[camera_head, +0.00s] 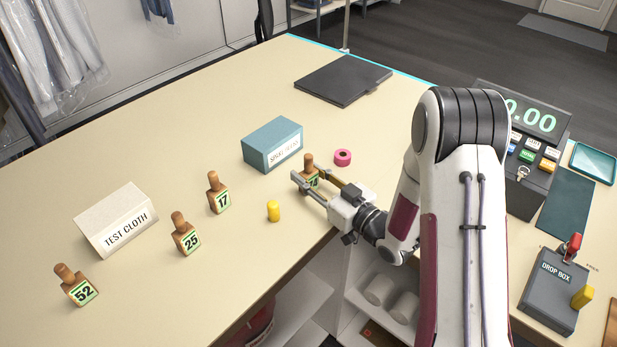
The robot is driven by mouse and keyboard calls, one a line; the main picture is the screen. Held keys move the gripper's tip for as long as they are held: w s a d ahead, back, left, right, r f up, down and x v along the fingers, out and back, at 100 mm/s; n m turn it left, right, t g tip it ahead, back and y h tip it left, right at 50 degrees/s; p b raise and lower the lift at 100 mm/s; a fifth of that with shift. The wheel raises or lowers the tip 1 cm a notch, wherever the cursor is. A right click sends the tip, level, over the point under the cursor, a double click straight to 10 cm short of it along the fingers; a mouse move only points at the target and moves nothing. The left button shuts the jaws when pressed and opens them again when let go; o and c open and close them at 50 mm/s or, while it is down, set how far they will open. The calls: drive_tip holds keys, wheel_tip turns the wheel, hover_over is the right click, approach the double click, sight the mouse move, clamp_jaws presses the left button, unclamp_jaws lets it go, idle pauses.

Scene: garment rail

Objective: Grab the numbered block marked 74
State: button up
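A wooden block with a knob top and a green-edged label (309,170) stands upright near the table's front edge. Its label is partly hidden by my gripper, and its number is hard to read. My gripper (309,177) reaches in from the right, with one finger on each side of this block. The fingers look spread apart, and I see no clear contact with the block. Similar blocks marked 17 (218,194), 25 (185,236) and 52 (76,287) stand apart to the left.
A blue box (272,146) stands just behind the block, with a pink roll (343,157) to its right. A yellow piece (273,211) stands to the left of my gripper. A TEST CLOTH box (116,220) and a dark flat case (343,80) are farther off.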

sight(308, 155)
drive_tip(key=shift+r, duration=0.2)
idle(0.3)
drive_tip(key=shift+r, duration=4.8)
